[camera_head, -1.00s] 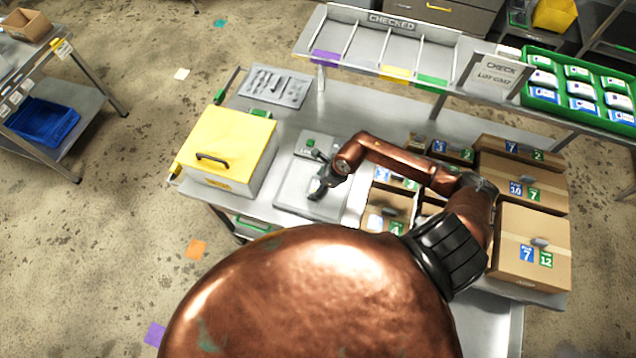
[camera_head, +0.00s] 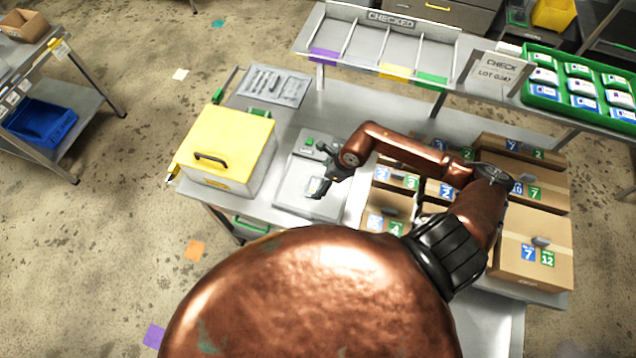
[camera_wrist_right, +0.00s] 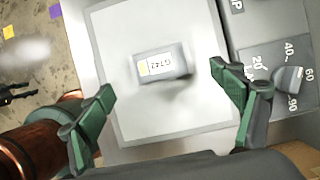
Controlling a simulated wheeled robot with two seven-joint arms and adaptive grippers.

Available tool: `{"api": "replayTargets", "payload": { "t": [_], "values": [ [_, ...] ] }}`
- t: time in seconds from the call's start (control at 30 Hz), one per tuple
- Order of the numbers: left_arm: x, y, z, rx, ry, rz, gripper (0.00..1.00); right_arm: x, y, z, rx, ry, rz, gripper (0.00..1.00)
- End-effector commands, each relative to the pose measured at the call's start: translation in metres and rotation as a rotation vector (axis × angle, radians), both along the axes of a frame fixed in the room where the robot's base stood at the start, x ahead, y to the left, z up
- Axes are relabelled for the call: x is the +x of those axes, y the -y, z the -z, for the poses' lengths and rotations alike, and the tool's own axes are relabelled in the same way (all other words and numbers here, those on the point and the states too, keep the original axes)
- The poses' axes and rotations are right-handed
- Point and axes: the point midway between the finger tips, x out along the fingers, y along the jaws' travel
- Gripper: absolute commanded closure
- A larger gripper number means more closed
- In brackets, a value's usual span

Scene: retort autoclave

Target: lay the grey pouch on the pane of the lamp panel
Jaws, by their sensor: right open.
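The small grey pouch (camera_wrist_right: 163,65) with a white and yellow label lies over the pale pane (camera_wrist_right: 125,117) of the lamp panel in the right wrist view. A soft shadow shows at its lower right; I cannot tell whether it rests fully flat. My right gripper (camera_wrist_right: 163,98) is open, its green fingers apart to the left and right of the pouch, not touching it. In the head view my right gripper (camera_head: 323,170) is over the lamp panel (camera_head: 293,188), and the pouch cannot be made out there.
A yellow-lidded box (camera_head: 228,140) stands left of the panel. Cardboard cartons (camera_head: 530,255) crowd the table to the right. The divided CHECKED rack (camera_head: 375,50) and a green tray (camera_head: 540,98) are behind. A dial (camera_wrist_right: 288,80) sits beside the pane.

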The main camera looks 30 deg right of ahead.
Motion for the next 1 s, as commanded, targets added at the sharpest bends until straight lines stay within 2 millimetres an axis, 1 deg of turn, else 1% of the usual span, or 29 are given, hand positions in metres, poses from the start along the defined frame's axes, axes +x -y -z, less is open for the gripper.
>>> {"api": "replayTargets", "payload": {
  "t": [0.03, 0.2, 0.3, 0.4, 0.6, 1.0],
  "values": [
    [0.000, 0.000, 0.005, 0.000, 0.000, 0.000, 0.60, -0.003, 0.004, -0.009, -0.004, 0.004, -0.001, 0.14],
    [0.000, 0.000, 0.012, 0.000, 0.000, 0.000, 0.60, -0.013, 0.012, -0.040, -0.004, 0.002, -0.002, 0.14],
    [0.000, 0.000, 0.015, 0.000, 0.000, 0.000, 0.60, -0.017, 0.015, -0.053, -0.002, 0.001, 0.000, 0.14],
    [0.000, 0.000, 0.017, 0.000, 0.000, 0.000, 0.60, -0.020, 0.018, -0.062, -0.002, 0.000, 0.001, 0.14],
    [0.000, 0.000, 0.017, 0.000, 0.000, 0.001, 0.60, -0.022, 0.018, -0.068, 0.001, -0.001, 0.001, 0.14],
    [0.000, 0.000, 0.017, 0.000, 0.000, 0.001, 0.60, -0.021, 0.018, -0.067, 0.001, 0.001, 0.001, 0.14]
  ]
}}
